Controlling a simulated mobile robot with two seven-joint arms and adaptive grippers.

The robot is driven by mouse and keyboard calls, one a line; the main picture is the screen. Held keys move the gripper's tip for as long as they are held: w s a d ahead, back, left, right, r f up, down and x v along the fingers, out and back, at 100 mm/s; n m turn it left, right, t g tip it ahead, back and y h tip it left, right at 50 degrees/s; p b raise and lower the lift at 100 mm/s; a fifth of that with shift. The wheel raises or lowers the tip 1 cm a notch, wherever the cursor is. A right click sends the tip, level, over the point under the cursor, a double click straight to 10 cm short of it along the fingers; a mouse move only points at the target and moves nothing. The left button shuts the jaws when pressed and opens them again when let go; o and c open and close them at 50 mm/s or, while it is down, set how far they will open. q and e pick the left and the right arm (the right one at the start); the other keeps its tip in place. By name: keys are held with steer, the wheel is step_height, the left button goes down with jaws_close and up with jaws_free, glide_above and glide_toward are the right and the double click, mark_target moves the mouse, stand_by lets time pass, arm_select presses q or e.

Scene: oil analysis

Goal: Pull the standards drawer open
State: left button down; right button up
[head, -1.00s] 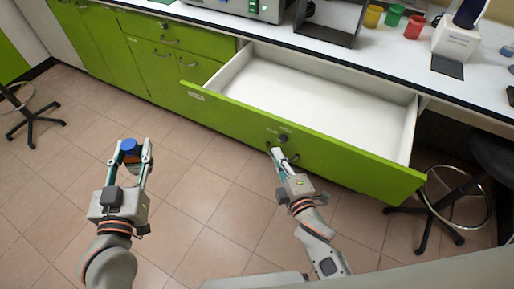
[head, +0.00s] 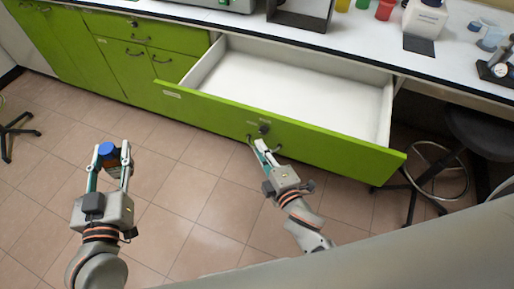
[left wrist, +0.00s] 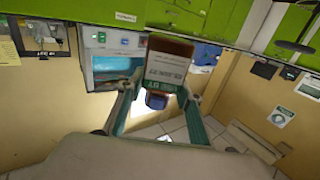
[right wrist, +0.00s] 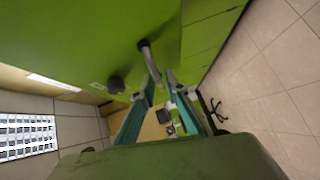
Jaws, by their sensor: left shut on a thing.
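The green standards drawer (head: 330,147) stands pulled well out from under the counter, its white inside (head: 300,85) empty. A bar handle (head: 277,149) and a dark round knob (head: 264,128) are on its front. My right gripper (head: 262,147) is at the handle; in the right wrist view its fingers (right wrist: 162,88) are apart, with the handle (right wrist: 150,62) at their tips. I cannot tell whether they touch it. My left gripper (head: 110,158) is shut on a brown, labelled bottle with a blue cap (head: 107,149), away from the drawer; the bottle (left wrist: 165,70) also shows in the left wrist view.
Green cabinets (head: 60,55) with shut doors and drawers stand at the left. The counter (head: 375,45) above carries coloured cups (head: 385,9), a white container (head: 424,17) and equipment. A dark stool (head: 478,130) stands right of the drawer.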

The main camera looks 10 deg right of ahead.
mark_target(105, 147)
steer(key=v, duration=1.1)
steer(key=shift+s, duration=0.2)
arm_select(q)
steer(key=shift+r, duration=0.1)
